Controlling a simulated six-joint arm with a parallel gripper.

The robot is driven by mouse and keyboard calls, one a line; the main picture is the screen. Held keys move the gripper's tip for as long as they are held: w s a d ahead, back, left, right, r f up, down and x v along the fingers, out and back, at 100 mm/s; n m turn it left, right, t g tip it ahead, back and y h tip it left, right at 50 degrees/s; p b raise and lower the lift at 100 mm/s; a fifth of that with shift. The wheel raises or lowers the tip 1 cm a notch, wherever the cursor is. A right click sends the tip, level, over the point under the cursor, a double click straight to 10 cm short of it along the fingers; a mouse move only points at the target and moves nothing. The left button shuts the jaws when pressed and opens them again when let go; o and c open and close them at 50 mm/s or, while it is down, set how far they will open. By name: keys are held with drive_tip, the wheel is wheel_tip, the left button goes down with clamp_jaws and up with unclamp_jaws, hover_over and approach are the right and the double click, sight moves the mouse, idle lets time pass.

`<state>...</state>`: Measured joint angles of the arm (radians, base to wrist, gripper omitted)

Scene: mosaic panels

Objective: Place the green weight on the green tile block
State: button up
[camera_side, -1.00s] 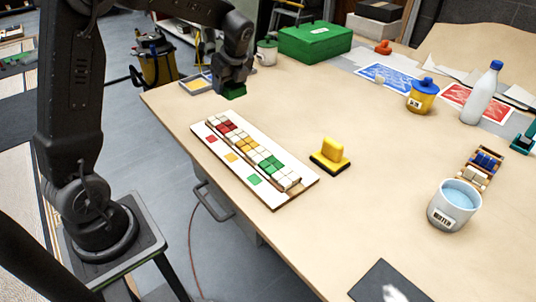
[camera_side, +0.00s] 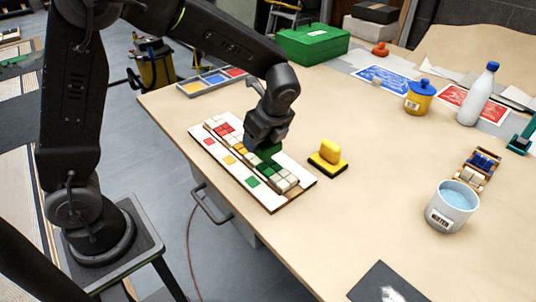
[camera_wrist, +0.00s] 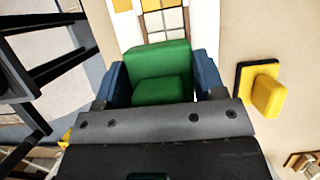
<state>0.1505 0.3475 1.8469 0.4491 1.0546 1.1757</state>
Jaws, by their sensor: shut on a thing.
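My gripper (camera_side: 264,142) is shut on the green weight (camera_side: 268,153), low over the mosaic panel. In the wrist view the green weight (camera_wrist: 162,57) sits between the two blue fingers of my gripper (camera_wrist: 162,76). The green tile block (camera_side: 264,166) is in the tile row, just below the weight and partly hidden and shaded by it. In the wrist view the weight hides the green tiles. I cannot tell whether the weight touches them.
The white panel (camera_side: 275,198) has red, yellow and green marker squares beside the tile row. A yellow-topped block with a black base (camera_side: 328,160) stands to the right. A sectioned tray (camera_side: 213,82) lies behind. A water cup (camera_side: 450,210) is at the far right.

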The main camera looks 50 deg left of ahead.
sight(268, 165)
drive_tip(key=shift+w+d+f, duration=0.35)
drive_tip(key=shift+d+f, duration=0.2)
drive_tip(key=shift+d, duration=0.15)
drive_tip(key=shift+f, duration=1.9)
drive_tip(key=shift+f, duration=0.1)
drive_tip(key=o, duration=1.3)
